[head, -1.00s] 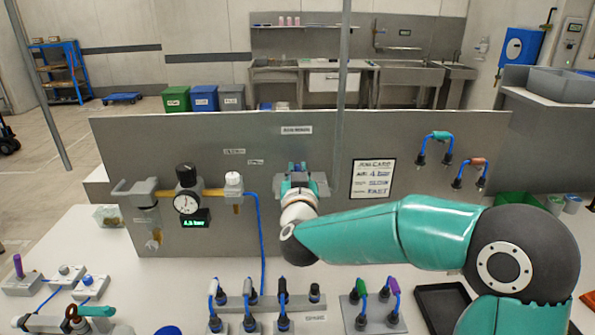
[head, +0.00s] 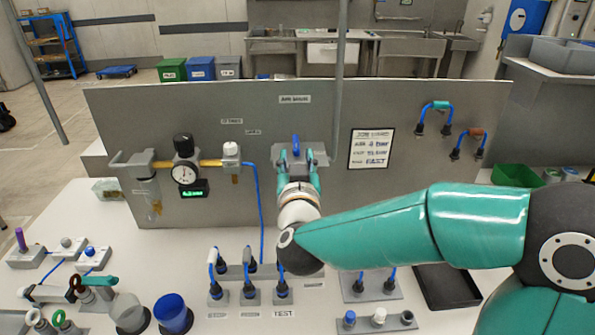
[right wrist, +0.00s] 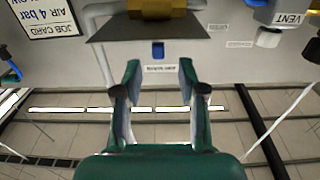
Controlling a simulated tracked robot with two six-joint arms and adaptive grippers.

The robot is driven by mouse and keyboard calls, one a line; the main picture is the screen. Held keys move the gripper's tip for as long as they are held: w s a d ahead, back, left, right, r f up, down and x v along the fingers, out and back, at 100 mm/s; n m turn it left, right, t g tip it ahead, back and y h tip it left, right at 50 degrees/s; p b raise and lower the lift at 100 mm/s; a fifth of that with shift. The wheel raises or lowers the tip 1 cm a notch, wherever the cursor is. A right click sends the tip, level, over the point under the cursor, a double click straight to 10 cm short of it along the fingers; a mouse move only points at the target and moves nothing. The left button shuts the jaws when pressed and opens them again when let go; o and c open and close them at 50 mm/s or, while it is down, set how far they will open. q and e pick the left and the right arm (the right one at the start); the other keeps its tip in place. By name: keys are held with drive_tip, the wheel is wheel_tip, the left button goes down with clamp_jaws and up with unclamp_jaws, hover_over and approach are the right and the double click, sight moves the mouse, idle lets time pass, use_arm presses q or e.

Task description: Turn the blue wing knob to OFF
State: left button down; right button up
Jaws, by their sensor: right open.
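The blue wing knob (head: 296,143) stands out from a grey plate on the upright panel, below a label. It also shows in the right wrist view (right wrist: 158,50), just beyond the fingertips, with its wing pointing up and down in that picture. My right gripper (head: 298,160) is open with its teal fingers toward the knob. In the right wrist view its fingertips (right wrist: 160,68) lie to either side of the knob's line, and the space between them is empty. The gripper and forearm hide the lower part of the knob's mount. My left gripper is out of view.
A gauge (head: 185,173) with a regulator and hose is left of the knob. Several plugs and sockets, cups and a black tray (head: 446,286) stand on the white bench below.

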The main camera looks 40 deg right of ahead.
drive_tip(key=v, duration=0.4)
drive_tip(key=shift+s+a, duration=0.1)
drive_tip(key=shift+s, duration=0.05)
drive_tip(key=shift+f, duration=0.1)
idle(0.5)
